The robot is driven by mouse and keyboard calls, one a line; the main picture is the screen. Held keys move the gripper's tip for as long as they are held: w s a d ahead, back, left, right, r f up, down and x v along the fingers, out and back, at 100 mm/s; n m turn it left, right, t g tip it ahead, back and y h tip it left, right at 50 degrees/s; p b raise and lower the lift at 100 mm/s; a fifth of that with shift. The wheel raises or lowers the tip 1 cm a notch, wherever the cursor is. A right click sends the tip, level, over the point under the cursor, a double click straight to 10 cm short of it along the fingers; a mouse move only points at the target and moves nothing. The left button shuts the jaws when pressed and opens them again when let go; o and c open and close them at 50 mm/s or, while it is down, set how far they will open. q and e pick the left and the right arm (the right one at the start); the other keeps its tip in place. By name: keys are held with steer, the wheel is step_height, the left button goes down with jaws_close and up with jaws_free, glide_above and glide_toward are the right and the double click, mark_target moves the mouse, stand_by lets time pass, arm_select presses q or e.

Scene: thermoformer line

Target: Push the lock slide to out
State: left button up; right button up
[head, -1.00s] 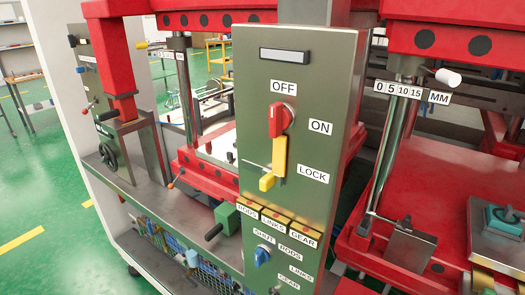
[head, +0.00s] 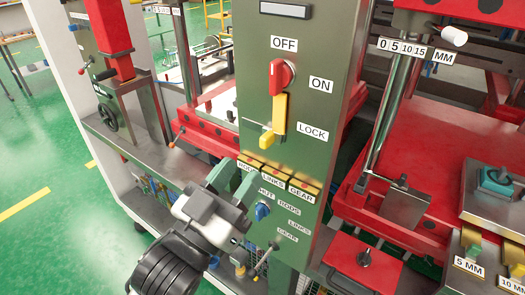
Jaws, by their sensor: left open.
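The lock slide (head: 279,114) is a yellow upright bar with a yellow tab (head: 266,140) at its lower left end. It sits on the green-grey control panel (head: 338,60), directly below the red rotary knob (head: 281,76), beside the LOCK label (head: 312,132). The red knob's handle stands upright, towards the OFF label. My left gripper (head: 233,180) is open and empty, below and left of the yellow tab and apart from it. Its fingers point up, in front of the panel's lower left edge. My right gripper is out of view.
Yellow-topped RODS, LINKS and GEAR blocks (head: 278,174) stick out below the slide, close to my left gripper. A blue knob (head: 262,211) and a grey lever (head: 266,258) are lower down. Red press frames (head: 455,160) flank the panel.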

mark_target(262, 144)
arm_select(q)
steer(key=p+x, duration=0.2)
steer(key=x, duration=0.3)
steer(key=shift+w+d+r, duration=0.2)
steer(key=shift+w+r, duration=0.05)
steer(key=shift+r, duration=0.1)
steer(key=shift+w+d+r, duration=0.1)
steer(key=shift+w+d, duration=0.15)
steer(key=shift+w, duration=0.2)
jaws_close()
